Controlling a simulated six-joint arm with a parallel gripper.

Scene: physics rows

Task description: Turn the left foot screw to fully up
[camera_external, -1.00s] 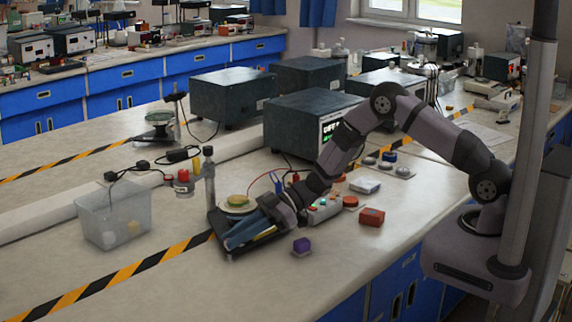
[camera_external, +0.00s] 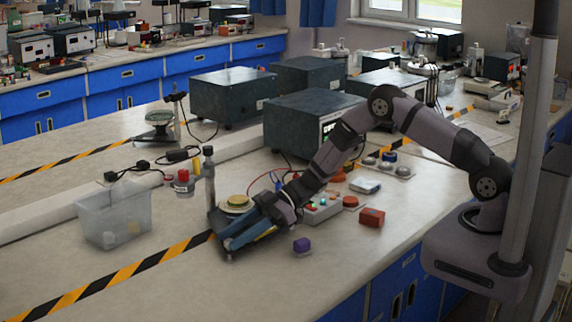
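A dark stand base with an upright post (camera_external: 209,178) is on the bench left of centre, with a round yellowish disc (camera_external: 237,202) over it. My gripper (camera_external: 228,246) is low at the front of this base, its blue fingers pointing left and down. The left foot screw cannot be made out clearly; a small dark foot (camera_external: 228,256) shows at the base's front corner near the fingertips. I cannot tell whether the fingers touch it or how far they are apart.
A clear plastic bin (camera_external: 114,217) stands to the left. A purple cube (camera_external: 302,245), a red block (camera_external: 372,217) and a grey button box (camera_external: 322,211) lie to the right. Dark instrument boxes (camera_external: 312,125) stand behind. The front left bench is clear beyond the striped tape (camera_external: 130,268).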

